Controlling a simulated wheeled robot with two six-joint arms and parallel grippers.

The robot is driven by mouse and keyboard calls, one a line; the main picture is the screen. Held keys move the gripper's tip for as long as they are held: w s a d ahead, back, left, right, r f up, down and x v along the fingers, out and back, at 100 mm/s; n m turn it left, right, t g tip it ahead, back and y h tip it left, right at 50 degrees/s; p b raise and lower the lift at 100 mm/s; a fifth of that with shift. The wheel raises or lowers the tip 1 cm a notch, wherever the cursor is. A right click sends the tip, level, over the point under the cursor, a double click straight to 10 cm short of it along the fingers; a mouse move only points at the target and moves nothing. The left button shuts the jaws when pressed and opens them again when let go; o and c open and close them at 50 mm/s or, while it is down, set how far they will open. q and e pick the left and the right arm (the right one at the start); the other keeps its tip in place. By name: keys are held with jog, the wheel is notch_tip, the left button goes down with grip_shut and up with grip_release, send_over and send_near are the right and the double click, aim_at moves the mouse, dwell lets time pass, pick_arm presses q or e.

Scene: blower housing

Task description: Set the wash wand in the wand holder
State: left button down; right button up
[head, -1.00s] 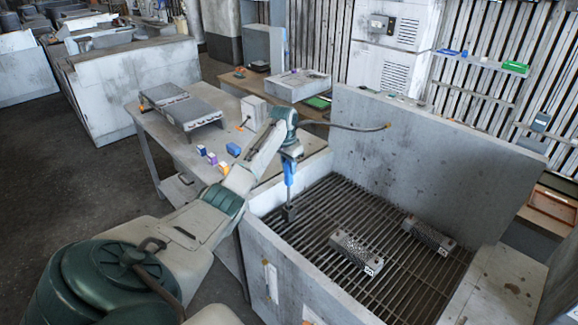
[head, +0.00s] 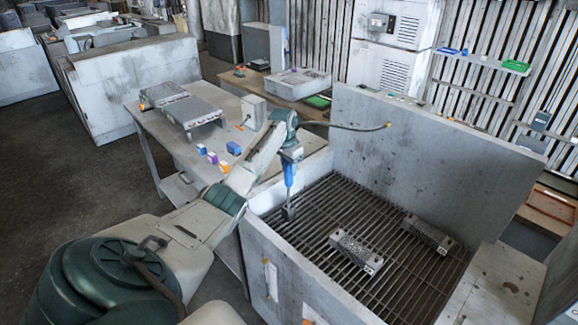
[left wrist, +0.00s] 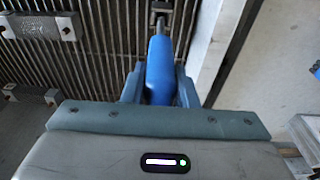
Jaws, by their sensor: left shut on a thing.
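The wash wand (head: 289,178) has a blue grip and a dark lower end. My left gripper (head: 290,158) is shut on the blue grip and holds the wand upright, tip down, over the left part of the grated bay. In the left wrist view the blue grip (left wrist: 160,68) sits between the two fingers (left wrist: 160,88), with the dark head beyond it at the top. I cannot tell whether the tip touches the grate. I cannot make out the wand holder for sure. My right gripper is not in view.
Two perforated metal blocks (head: 356,251) (head: 427,233) lie on the grate (head: 335,200). A side table (head: 165,135) at the left holds a metal rack and small coloured boxes (head: 233,148).

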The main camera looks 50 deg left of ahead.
aim_at(289, 181)
pick_arm(q)
jog(key=shift+f, duration=1.15)
jog(key=shift+f+b, duration=0.65)
jog(key=shift+f, duration=0.5)
jog(key=shift+f+b, duration=0.3)
jog(key=shift+f, duration=0.55)
dwell(0.4)
